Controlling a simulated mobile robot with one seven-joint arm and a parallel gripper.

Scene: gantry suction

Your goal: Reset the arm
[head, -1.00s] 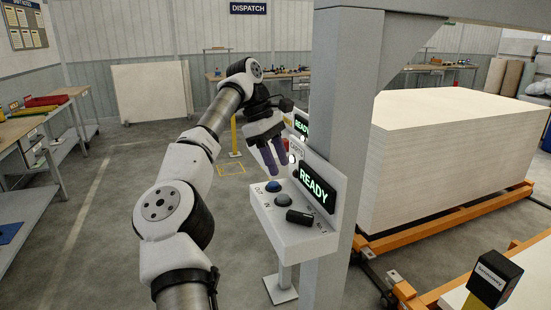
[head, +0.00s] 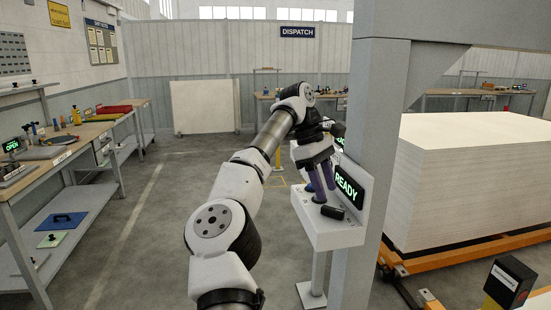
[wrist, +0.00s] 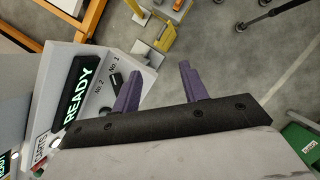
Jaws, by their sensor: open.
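My gripper (head: 320,188) is at the white control console (head: 330,236) on the gantry post, in front of the READY display (head: 349,187). In the head view its purple fingers partly cover the console's controls, and the blue button is hidden. A black selector knob (head: 332,212) shows beside the fingers. In the wrist view, the two purple fingers (wrist: 157,90) stand well apart with nothing between them.
The grey gantry post (head: 372,130) stands right of my arm. A large white stack of sheets (head: 470,180) rests on an orange frame (head: 480,252) behind it. Workbenches (head: 60,165) line the left side. The floor (head: 150,235) between them and my arm is open.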

